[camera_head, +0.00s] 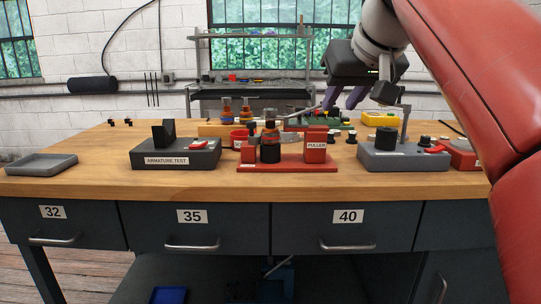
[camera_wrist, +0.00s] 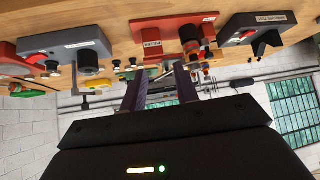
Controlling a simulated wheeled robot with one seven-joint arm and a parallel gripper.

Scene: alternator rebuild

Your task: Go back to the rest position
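My gripper (camera_head: 342,100) is raised above the back right part of the workbench (camera_head: 95,180) in the head view. Its two purple fingers stand apart with nothing between them. The wrist view also shows my gripper (camera_wrist: 161,88) open, with a gap between the fingers. That view is upside down, with the bench along its top edge. The red puller (camera_head: 288,168) stands at the front middle of the bench, with a dark and copper-coloured part (camera_head: 270,150) upright on it. The puller (camera_wrist: 172,28) also shows in the wrist view, beyond the fingertips.
The armature test unit (camera_head: 175,155) stands left of the puller, and an empty grey tray (camera_head: 42,165) lies at the far left. A grey fixture with a post (camera_head: 400,160) stands at the right, below my arm. Several small parts lie behind. The bench's left back is mostly clear.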

